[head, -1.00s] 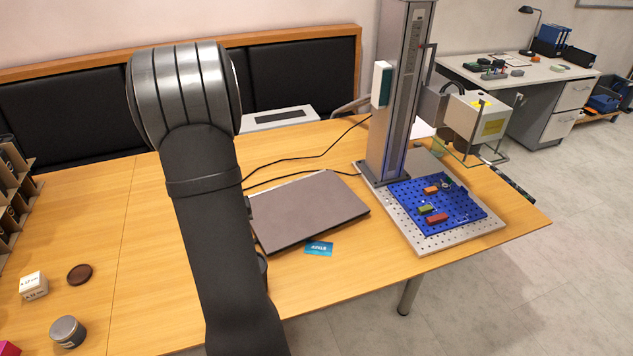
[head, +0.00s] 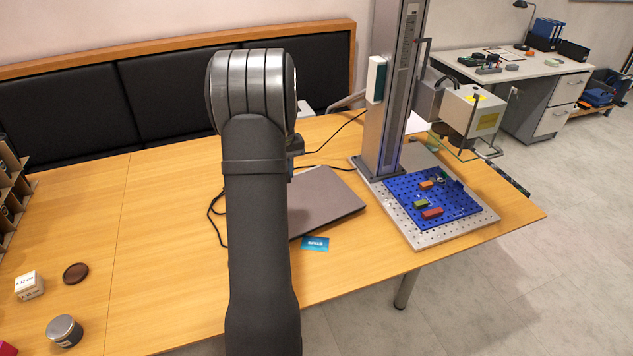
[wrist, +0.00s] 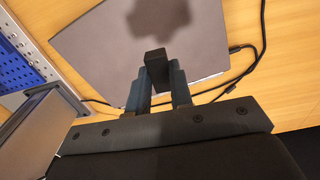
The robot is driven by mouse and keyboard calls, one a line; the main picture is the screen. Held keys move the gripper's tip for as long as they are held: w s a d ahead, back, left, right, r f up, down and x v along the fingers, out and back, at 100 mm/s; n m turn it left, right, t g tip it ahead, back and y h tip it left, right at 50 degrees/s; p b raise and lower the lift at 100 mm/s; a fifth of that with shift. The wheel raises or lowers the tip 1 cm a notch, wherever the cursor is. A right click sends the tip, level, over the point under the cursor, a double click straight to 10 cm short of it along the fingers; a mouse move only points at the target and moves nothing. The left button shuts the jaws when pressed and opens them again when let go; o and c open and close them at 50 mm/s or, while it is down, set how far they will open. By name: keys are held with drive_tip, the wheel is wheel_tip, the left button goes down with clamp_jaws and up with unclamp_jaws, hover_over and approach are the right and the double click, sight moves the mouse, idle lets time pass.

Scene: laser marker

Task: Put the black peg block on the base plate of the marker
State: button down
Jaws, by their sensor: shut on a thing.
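The black peg block (wrist: 155,60) shows in the wrist view, held between the two fingers of my gripper (wrist: 160,84). My gripper is shut on it and holds it above the closed laptop. In the head view my own arm hides the gripper and the block. The marker's base plate (head: 432,238) is light grey with holes and stands at the right of the table. A blue perforated plate (head: 402,186) lies on it, with small orange, green and red blocks on top. Part of the blue plate also shows at the left of the wrist view (wrist: 14,68).
The marker's column (head: 388,100) rises at the back of the base plate, with its laser head (head: 472,112) overhanging to the right. The grey laptop (head: 330,203) and a blue card (head: 315,244) lie left of the plate. Black cables run behind the laptop.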

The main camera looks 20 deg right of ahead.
drive_tip(key=s+d+f, duration=0.1)
drive_tip(key=s+d, duration=0.1)
drive_tip(key=d, duration=1.4)
drive_tip(key=s+d+f, duration=0.1)
drive_tip(key=s+d, duration=0.1)
drive_tip(key=d, duration=1.5)
drive_tip(key=w+a+f, duration=0.1)
drive_tip(key=w+f, duration=0.2)
drive_tip(key=w+a+f, duration=0.2)
drive_tip(key=w+f, duration=0.1)
drive_tip(key=f, duration=0.1)
drive_tip(key=w+a+f, duration=0.2)
drive_tip(key=w+f, duration=0.1)
drive_tip(key=w, duration=0.1)
drive_tip(key=shift+w+f, duration=0.1)
drive_tip(key=shift+f, duration=0.1)
drive_tip(key=shift+w+a+f, duration=0.2)
drive_tip(key=shift+w+f, duration=0.05)
drive_tip(key=shift+w, duration=0.15)
drive_tip(key=shift+f, duration=1.95)
drive_tip(key=shift+f, duration=0.1)
drive_tip(key=c, duration=1.7)
unclamp_jaws()
drive_tip(key=shift+f, duration=0.1)
drive_tip(key=o, duration=0.4)
